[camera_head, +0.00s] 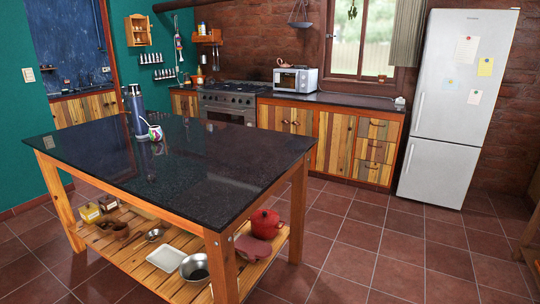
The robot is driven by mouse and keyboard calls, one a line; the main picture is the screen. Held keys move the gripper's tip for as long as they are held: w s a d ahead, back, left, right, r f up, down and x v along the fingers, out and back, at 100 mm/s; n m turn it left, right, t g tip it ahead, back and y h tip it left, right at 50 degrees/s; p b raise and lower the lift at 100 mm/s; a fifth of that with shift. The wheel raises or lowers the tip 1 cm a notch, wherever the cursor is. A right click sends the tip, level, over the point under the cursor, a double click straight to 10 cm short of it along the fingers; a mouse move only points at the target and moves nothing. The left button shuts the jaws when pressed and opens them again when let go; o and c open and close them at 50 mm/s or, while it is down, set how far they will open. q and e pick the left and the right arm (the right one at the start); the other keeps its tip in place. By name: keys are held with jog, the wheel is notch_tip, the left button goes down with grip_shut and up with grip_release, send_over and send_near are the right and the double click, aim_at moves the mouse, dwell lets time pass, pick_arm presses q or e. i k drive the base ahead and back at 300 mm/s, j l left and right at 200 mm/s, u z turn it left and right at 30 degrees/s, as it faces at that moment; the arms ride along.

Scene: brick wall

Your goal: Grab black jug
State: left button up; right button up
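A tall dark container (137,113) stands upright on the black-topped kitchen island (215,172), toward its far left side. It looks blue-black and is the thing that best fits the black jug; at this size I cannot tell its handle or spout. A small white cup with coloured patches (155,133) is right beside it, on the near right, and overlaps it slightly in the picture. Neither of my grippers is in view.
The rest of the island top is clear. Its lower shelf holds a red pot (265,224), a white tray (166,258) and a metal bowl (195,268). A counter with a microwave (296,79), a stove (229,101) and a fridge (455,105) stand behind. Tiled floor is free at right.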

aim_at(187, 82)
jog(key=i+l+z, duration=0.3)
jog(key=i, duration=0.2)
jog(key=i+l+z, duration=0.15)
jog(key=i+z, duration=0.15)
jog(key=i, duration=0.15)
jog(key=i+z, duration=0.3)
jog(key=i, duration=2.75)
jog(key=i+u, duration=0.3)
jog(key=i, duration=0.25)
jog(key=i+u, duration=0.35)
jog(key=i, duration=0.2)
jog(key=i+l+u, duration=0.3)
jog(key=i, duration=0.2)
jog(key=i+j+u, duration=0.2)
jog(key=u, duration=0.2)
jog(key=i+u, duration=1.1)
jog(key=u, duration=0.2)
jog(key=i+l+u, duration=0.1)
jog(key=i+u, duration=0.25)
jog(key=i, duration=1.55)
jog(key=i+z, duration=0.1)
jog(key=i, duration=1.05)
jog(key=i+j, duration=0.2)
jog(key=i, duration=0.9)
jog(key=i+z, duration=0.9)
jog(key=i+j+z, duration=0.4)
jog(key=l, duration=0.1)
